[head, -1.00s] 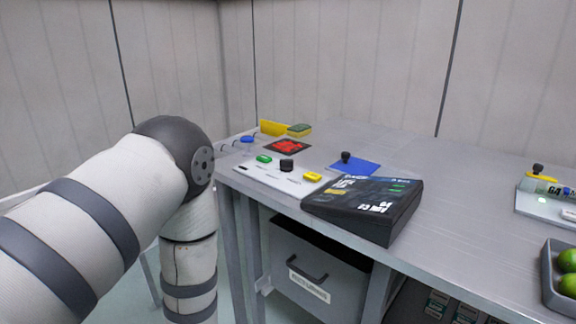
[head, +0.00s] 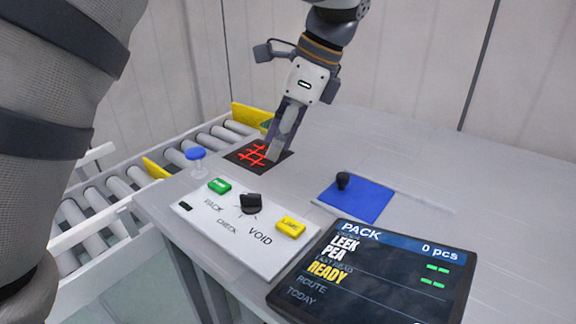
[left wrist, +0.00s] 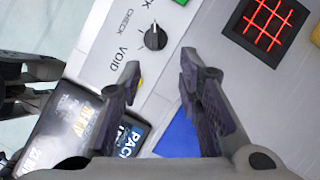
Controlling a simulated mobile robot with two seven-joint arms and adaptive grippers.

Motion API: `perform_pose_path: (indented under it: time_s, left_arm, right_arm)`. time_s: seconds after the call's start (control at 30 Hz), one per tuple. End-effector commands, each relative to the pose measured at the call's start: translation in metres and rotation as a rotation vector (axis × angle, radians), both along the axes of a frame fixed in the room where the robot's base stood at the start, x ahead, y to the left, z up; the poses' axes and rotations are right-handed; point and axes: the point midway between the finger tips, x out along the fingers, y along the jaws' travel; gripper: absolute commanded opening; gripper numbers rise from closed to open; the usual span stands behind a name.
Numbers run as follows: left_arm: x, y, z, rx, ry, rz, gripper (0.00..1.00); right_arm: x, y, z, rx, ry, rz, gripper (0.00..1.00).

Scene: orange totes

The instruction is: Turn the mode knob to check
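The black mode knob (head: 250,203) stands on a white panel (head: 232,244) with the labels PACK, CHECK and VOID. It also shows in the left wrist view (left wrist: 156,38), just beyond the fingertips. I cannot tell surely which label its pointer faces. My left gripper (head: 273,150) points down over the table near the red-grid pad, behind the knob and apart from it. In the left wrist view its two fingers (left wrist: 160,62) are spread with nothing between them.
A green button (head: 219,186) and a yellow button (head: 290,227) flank the knob. A dark display (head: 380,275) reads PACK, LEEK PEA, READY. A blue pad (head: 355,200) with a black-knobbed piece (head: 343,180), a red-grid pad (head: 258,154) and a blue-capped bottle (head: 196,160) stand nearby. Rollers (head: 110,198) lie left.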

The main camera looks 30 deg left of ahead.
Motion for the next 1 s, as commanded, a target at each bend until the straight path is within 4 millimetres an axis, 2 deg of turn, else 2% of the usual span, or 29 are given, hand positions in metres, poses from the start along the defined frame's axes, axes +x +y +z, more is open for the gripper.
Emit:
perform_pose_path:
  time_s: [0.07,0.17,0.4,0.6,0.7,0.93,0.97,1.0]
  left_arm:
    - [-0.001,0.001,0.000,0.002,0.001,0.000,0.32]
    - [-0.005,0.007,-0.012,0.002,0.003,0.001,0.32]
    - [-0.015,0.028,-0.069,0.001,0.001,0.001,0.32]
    - [-0.021,0.040,-0.101,0.002,0.001,0.000,0.32]
    - [-0.021,0.042,-0.108,0.001,-0.001,0.001,0.32]
    - [-0.021,0.042,-0.110,0.001,-0.001,0.001,0.32]
    - [-0.021,0.042,-0.110,0.001,-0.001,0.001,0.29]
    - [-0.021,0.042,-0.110,0.001,-0.001,0.001,0.20]
  right_arm:
    - [-0.001,0.000,0.001,0.000,0.002,0.000,0.37]
    - [0.000,0.000,0.003,0.001,-0.004,0.000,0.37]
    - [0.006,0.000,0.008,0.001,-0.025,0.001,0.37]
    - [0.008,0.000,0.009,0.001,-0.032,0.001,0.37]
    - [0.008,0.000,0.009,0.001,-0.033,0.001,0.37]
    - [0.008,0.000,0.009,0.001,-0.033,0.001,0.37]
    - [0.008,0.000,0.009,0.001,-0.033,0.001,0.37]
    - [0.008,0.000,0.009,0.001,-0.033,0.001,0.37]
